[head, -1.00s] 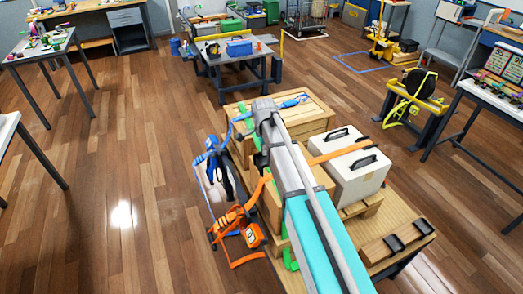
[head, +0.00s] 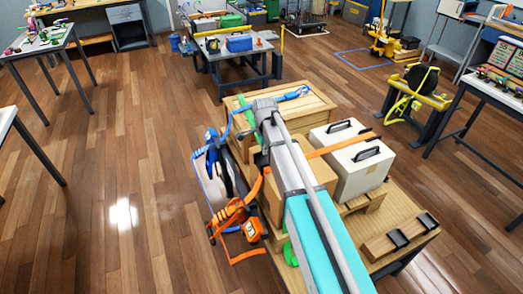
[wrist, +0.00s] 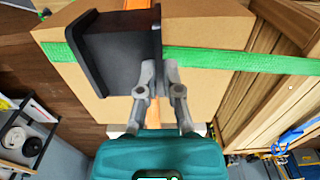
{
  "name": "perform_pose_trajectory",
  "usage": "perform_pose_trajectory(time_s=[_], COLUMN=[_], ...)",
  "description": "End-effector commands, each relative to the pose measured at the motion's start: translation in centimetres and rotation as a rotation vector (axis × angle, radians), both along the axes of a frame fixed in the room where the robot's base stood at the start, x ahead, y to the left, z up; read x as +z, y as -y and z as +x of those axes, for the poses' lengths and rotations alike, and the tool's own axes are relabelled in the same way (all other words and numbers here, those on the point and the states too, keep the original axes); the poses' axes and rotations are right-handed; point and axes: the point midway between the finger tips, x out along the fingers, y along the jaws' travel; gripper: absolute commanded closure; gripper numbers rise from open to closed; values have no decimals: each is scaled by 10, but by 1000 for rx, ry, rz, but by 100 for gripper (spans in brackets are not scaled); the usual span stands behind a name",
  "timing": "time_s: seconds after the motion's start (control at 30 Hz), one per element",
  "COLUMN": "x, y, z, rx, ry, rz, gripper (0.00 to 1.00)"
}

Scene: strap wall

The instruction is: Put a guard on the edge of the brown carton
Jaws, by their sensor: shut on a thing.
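In the wrist view my gripper (wrist: 159,68) is shut on a black L-shaped edge guard (wrist: 118,48). The guard is in front of the brown carton (wrist: 215,28), over part of the carton's face and the green strap (wrist: 240,60). I cannot tell whether it touches the carton. A bit of orange strap (wrist: 88,74) shows beside the guard. In the head view the brown carton (head: 325,174) is largely hidden behind my arm, and my gripper and the held guard cannot be made out.
A pale case (head: 350,170) with black handles stands right of the carton, and a wooden crate (head: 310,108) behind it. A wooden block with black guards (head: 400,238) lies at the front right. Orange (head: 235,222) and blue (head: 212,150) strap tools hang at the left. Floor is clear farther left.

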Motion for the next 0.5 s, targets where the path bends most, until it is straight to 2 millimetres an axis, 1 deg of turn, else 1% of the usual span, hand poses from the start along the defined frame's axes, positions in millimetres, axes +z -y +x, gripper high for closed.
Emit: perform_pose_trajectory(time_s=[0.03, 0.5], x=[-6, -32], y=[0, 1], z=[0, 0], rx=[0, -1], ry=[0, 0], rz=[0, 0], gripper=[100, 100])
